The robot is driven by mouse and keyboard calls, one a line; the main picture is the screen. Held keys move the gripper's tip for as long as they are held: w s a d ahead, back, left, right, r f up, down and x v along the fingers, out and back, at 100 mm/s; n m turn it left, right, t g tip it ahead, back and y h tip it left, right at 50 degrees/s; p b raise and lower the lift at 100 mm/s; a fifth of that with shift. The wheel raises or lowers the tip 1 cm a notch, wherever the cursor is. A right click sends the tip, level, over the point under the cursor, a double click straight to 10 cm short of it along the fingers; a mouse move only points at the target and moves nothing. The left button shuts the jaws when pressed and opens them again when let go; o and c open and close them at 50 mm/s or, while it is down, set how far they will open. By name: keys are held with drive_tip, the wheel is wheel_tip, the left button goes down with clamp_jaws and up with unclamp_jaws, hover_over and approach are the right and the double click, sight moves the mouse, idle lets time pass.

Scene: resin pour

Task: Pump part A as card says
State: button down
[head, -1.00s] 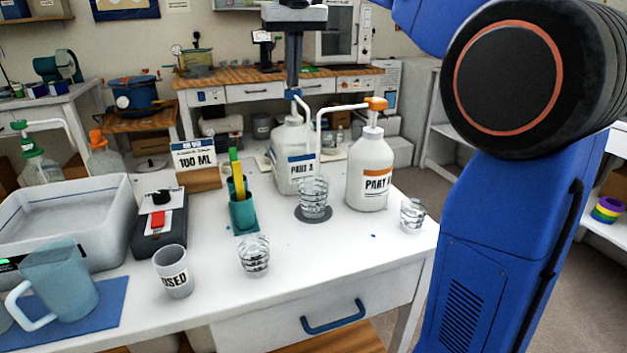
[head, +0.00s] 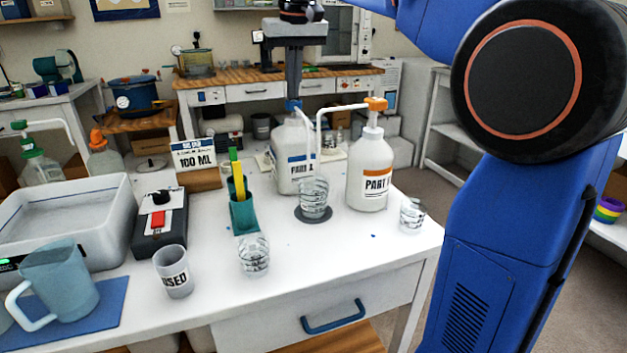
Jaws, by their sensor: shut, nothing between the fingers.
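The white bottle with a blue pump head (head: 293,104) and blue label stripe (head: 296,160) stands at the back of the white table; its label starts with PART, the letter hard to read. My gripper (head: 293,97) is shut and empty, pointing down with its tips on or just above that pump head. A clear ringed cup (head: 313,198) stands on a dark round pad (head: 313,214) in front of the bottle, near the spouts' ends. I cannot tell its liquid level. The card (head: 194,157) reads 100 ML; its smaller line is unclear.
A white bottle with an orange pump (head: 375,104) stands to the right. The front middle is clear.

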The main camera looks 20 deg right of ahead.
drive_tip(key=shift+f, duration=0.3)
drive_tip(key=shift+r, duration=0.15)
drive_tip(key=shift+w+v, duration=0.15)
drive_tip(key=shift+v, duration=0.6)
drive_tip(key=shift+w+v, duration=0.15)
drive_tip(key=shift+v, duration=0.6)
drive_tip(key=shift+x, duration=0.8)
drive_tip(key=shift+v, duration=0.9)
drive_tip(key=shift+w, duration=0.1)
drive_tip(key=w+v, duration=0.1)
drive_tip(key=v, duration=0.5)
